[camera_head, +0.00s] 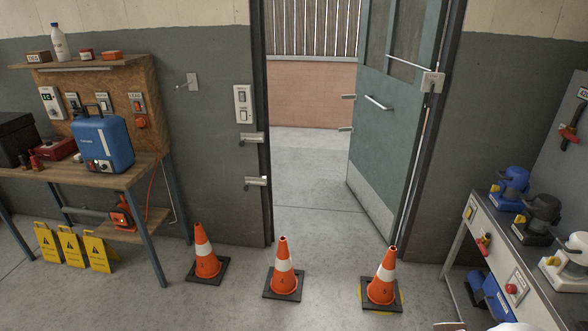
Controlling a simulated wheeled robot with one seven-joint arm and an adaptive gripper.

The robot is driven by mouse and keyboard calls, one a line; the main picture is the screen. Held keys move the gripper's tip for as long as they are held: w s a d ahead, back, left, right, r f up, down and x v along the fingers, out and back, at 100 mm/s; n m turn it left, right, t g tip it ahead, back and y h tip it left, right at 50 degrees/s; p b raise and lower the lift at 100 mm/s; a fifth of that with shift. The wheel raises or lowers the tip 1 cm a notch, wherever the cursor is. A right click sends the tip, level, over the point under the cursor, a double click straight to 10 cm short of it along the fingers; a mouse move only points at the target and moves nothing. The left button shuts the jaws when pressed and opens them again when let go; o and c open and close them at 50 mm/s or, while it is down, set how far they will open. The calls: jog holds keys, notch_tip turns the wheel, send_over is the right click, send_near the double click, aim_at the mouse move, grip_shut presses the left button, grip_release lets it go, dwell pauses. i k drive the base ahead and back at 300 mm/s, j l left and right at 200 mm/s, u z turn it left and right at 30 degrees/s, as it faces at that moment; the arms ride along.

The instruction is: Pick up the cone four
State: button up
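Three orange cones with white bands and black square bases stand upright in a row on the floor before the doorway: a left cone (206,258), a middle cone (284,271) and a right cone (382,279). Each bears a small dark mark low on its front. These marks are too small to read surely, so I cannot tell which cone is four. The right cone stands over a yellow floor marking (401,298), partly hidden by its base. My gripper is not recognisable in this view.
A blue-green door (385,130) stands open behind the cones. A wooden workbench (128,177) and several yellow warning signs (72,248) are at left. A grey bench (500,262) with power tools is at right. Pale pieces at the bottom edge are cut off.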

aim_at(283, 282)
jog(key=i+j+u, duration=0.2)
jog(key=i+u, duration=0.15)
jog(key=i, duration=0.4)
jog(key=i+u, duration=0.3)
jog(key=i, duration=0.45)
jog(key=i+j+z, duration=0.3)
jog(key=j, duration=0.25)
jog(key=i+j+z, duration=0.15)
jog(key=i+j, duration=0.15)
jog(key=i+j+z, duration=0.1)
jog(key=j, duration=0.3)
jog(key=i+j+z, duration=0.3)
jog(key=j, duration=0.45)
jog(key=i, duration=0.1)
